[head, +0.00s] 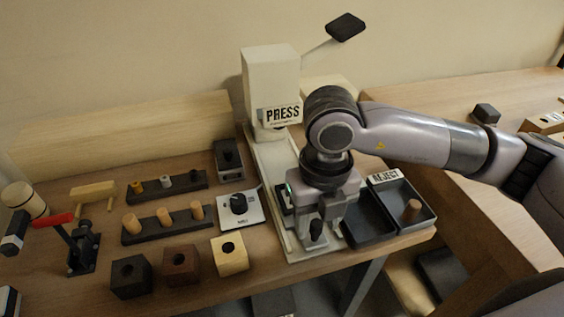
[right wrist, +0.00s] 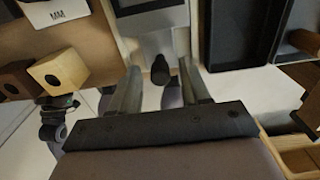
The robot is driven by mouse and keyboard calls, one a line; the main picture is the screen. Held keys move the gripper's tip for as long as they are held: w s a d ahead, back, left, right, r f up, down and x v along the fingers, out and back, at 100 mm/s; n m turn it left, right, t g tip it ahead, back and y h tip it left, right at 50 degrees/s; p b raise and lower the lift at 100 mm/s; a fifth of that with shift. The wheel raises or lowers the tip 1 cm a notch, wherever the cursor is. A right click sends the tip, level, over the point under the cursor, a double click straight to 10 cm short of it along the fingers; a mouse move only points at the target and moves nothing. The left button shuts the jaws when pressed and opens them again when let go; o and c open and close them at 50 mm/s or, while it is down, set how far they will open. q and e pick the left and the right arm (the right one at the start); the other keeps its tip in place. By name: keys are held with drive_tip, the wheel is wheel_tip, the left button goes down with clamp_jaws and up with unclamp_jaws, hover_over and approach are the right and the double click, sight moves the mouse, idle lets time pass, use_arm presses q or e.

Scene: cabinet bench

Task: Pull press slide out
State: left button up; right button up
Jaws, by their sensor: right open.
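The white press (head: 270,75) stands at the back of the bench, with a black-ended lever (head: 345,27) raised to the right. Its pale slide base (head: 272,160) runs forward to the bench's front edge. A dark knob (head: 316,231) is at the front end of the slide; it also shows in the right wrist view (right wrist: 160,70). My right gripper (head: 317,215) reaches down over the front of the slide and hides much of it. In the right wrist view its fingers (right wrist: 160,88) are open on both sides of the knob, with gaps visible. My left gripper is not in view.
A REJECT tray (head: 427,214) with a peg (head: 411,210) is close right of the gripper. Left are a dial box (head: 240,207), a light block (head: 229,254), dark blocks (head: 131,276), peg racks (head: 163,222) and a red-handled clamp (head: 82,248).

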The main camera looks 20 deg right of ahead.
drive_tip(key=shift+r+p, duration=2.05)
drive_tip(key=shift+r, duration=1.55)
drive_tip(key=shift+f, duration=0.1)
